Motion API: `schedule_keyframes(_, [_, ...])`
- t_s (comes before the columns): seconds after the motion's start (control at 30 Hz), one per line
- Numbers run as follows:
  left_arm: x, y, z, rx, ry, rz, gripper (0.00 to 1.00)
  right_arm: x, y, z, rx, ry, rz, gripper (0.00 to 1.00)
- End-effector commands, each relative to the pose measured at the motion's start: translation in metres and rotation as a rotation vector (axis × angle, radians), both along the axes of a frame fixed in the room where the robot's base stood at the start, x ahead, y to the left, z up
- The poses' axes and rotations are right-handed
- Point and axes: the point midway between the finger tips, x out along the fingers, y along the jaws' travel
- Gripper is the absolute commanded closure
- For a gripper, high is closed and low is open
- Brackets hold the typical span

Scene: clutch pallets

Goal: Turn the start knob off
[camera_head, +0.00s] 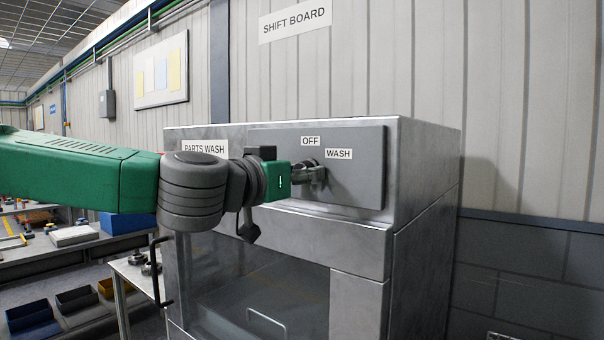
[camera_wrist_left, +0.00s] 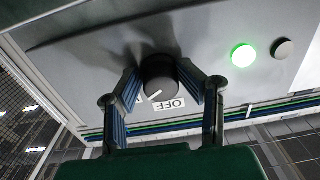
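The start knob (camera_wrist_left: 158,73) is a dark round knob on the grey panel (camera_head: 358,165) of the parts wash machine. A white mark shows on its face, next to the OFF label (camera_wrist_left: 170,104); I cannot tell exactly where it points. In the left wrist view, the two blue-padded fingers of my left gripper (camera_wrist_left: 158,88) close in on either side of the knob and appear to touch it. In the head view my left gripper (camera_head: 308,172) reaches the panel just below the OFF (camera_head: 310,141) and WASH (camera_head: 338,154) labels and hides most of the knob. My right gripper is out of view.
A lit green lamp (camera_wrist_left: 243,55) and a grey button (camera_wrist_left: 284,48) sit beside the knob. The metal cabinet (camera_head: 425,165) fills the middle, with a dark window below. A small table (camera_head: 130,272) and bins (camera_head: 78,300) stand at the left.

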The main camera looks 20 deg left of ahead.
Motion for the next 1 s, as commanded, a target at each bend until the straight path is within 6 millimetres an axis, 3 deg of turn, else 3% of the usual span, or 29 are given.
schedule_keyframes(0.13, [-0.0029, -0.0027, 0.0004, 0.003, -0.004, -0.025, 0.99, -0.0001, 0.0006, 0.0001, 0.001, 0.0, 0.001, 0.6])
schedule_keyframes(0.57, [-0.0017, -0.0011, 0.0007, -0.032, 0.008, -0.018, 0.99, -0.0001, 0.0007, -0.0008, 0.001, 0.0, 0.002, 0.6])
schedule_keyframes(1.0, [-0.0012, 0.0008, 0.0003, -0.325, 0.109, -0.015, 0.99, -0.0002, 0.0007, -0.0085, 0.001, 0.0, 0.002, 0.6])
